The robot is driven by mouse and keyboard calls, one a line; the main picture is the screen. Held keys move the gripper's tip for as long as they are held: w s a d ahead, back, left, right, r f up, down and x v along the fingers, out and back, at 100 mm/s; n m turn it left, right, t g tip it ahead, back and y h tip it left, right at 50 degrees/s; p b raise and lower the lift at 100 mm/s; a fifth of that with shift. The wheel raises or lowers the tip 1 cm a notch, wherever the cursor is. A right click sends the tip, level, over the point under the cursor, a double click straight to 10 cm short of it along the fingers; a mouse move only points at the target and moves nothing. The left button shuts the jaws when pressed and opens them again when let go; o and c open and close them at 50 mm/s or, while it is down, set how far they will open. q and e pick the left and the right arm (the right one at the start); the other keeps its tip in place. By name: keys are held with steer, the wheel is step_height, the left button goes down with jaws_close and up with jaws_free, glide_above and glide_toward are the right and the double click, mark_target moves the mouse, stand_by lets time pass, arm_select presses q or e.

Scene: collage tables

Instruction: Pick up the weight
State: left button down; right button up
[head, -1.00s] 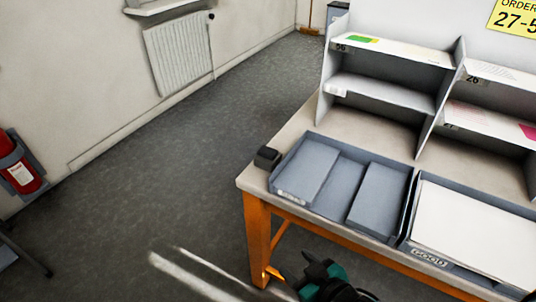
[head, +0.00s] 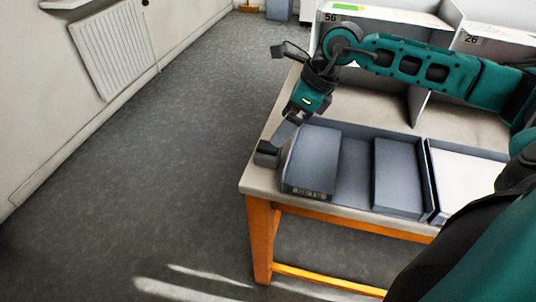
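The weight, a small dark block (head: 266,154), stands on the table's left end, just left of the grey tray. My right arm reaches in from the right, above the trays. My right gripper (head: 284,135) points down and to the left, with its grey fingertips right at the weight's upper right side. The fingers overlap in this view, so I cannot tell how far apart they are or whether they touch the weight. My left gripper is not in view.
The grey tray (head: 357,145) holds grey blocks, and a second tray (head: 433,184) with white contents stands to its right. Shelves (head: 445,14) rise behind. The table (head: 262,182) has an orange frame. The floor to the left is clear.

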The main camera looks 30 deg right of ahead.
mark_target(267, 144)
steer(key=shift+w+d+f+h, duration=0.15)
steer(key=shift+d+h, duration=0.15)
steer(key=shift+d, duration=0.25)
steer(key=shift+d+f+h, duration=0.1)
steer(key=shift+d+h, duration=0.2)
steer(key=shift+d, duration=0.25)
steer(key=x, duration=0.6)
steer(key=shift+w+a+f, duration=0.15)
steer(key=w+f, duration=0.1)
steer(key=w+a+f, duration=0.1)
steer(key=f, duration=0.1)
steer(key=w+f, duration=0.1)
steer(key=shift+a+f+b, duration=0.25)
steer(key=shift+a+b, duration=0.1)
steer(key=shift+a, duration=0.05)
steer(key=shift+s, duration=0.1)
steer(key=c, duration=1.5)
steer(key=shift+r, duration=0.1)
steer(key=shift+c, duration=0.5)
steer(key=shift+r, duration=0.1)
